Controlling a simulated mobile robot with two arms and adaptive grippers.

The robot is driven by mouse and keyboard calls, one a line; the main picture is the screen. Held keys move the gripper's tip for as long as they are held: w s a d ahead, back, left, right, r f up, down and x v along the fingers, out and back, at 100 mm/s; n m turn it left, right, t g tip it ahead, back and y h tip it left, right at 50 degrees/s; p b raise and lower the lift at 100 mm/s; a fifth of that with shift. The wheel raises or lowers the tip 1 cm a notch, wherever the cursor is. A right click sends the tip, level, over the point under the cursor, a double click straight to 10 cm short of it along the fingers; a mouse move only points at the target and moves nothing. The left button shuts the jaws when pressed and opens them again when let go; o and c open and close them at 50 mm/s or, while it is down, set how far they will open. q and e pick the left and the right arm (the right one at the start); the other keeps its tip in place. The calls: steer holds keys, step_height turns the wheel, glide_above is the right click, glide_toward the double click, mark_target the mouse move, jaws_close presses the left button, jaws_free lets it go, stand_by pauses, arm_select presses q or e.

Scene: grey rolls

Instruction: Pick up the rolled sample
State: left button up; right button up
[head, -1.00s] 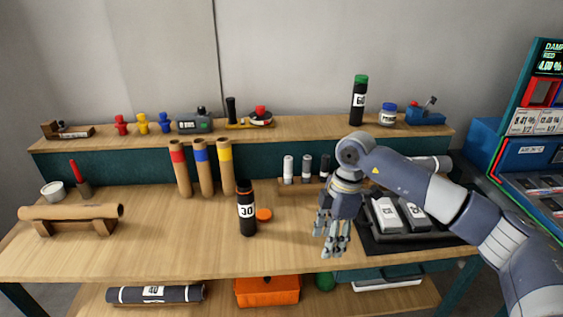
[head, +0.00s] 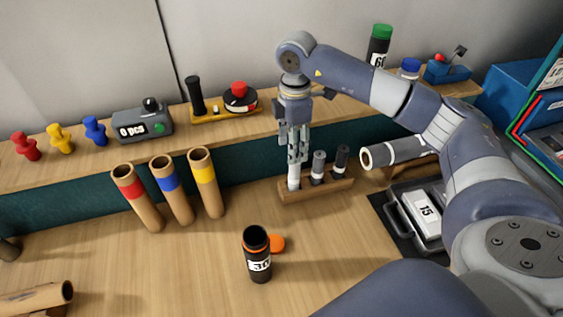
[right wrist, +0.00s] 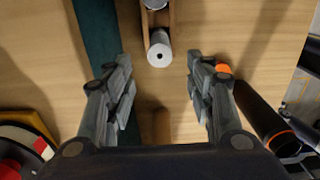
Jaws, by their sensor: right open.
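A small wooden rack (head: 328,188) holds three upright short rolls: a white one (head: 294,183), a grey one (head: 318,166) and a black one (head: 341,158). I cannot tell which one the task calls the rolled sample. My right gripper (head: 297,158) points down over the white roll, its fingers hiding part of it. In the right wrist view the fingers are apart, with the white roll (right wrist: 159,50) showing in line with the gap between them. A larger grey roll (head: 400,152) lies at the right. My left gripper is not in view.
Three cardboard tubes with red, blue (head: 171,190) and yellow bands stand left of the rack. A shelf (head: 225,122) runs behind. A black tray (head: 392,228) lies at right.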

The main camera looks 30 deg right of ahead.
mark_target(294, 171)
steer(key=f, duration=0.2)
steer(key=s+f+p, duration=0.1)
steer(key=f, duration=0.1)
steer(key=shift+d+f, duration=0.1)
steer(key=shift+w+f, duration=0.1)
steer(key=shift+f, duration=0.25)
steer(key=f, duration=0.1)
steer(key=f+p, duration=0.1)
steer(key=f, duration=0.1)
steer(key=f+p, duration=0.1)
steer(key=f, duration=0.1)
steer(key=shift+w+d, duration=0.25)
steer(key=shift+d, duration=0.05)
steer(key=shift+f, duration=0.2)
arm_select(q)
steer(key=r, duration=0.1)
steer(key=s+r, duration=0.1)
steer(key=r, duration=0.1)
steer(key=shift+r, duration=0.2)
arm_select(e)
steer(key=shift+f, duration=0.1)
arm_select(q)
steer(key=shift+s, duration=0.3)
arm_select(e)
steer(key=c, duration=1.2)
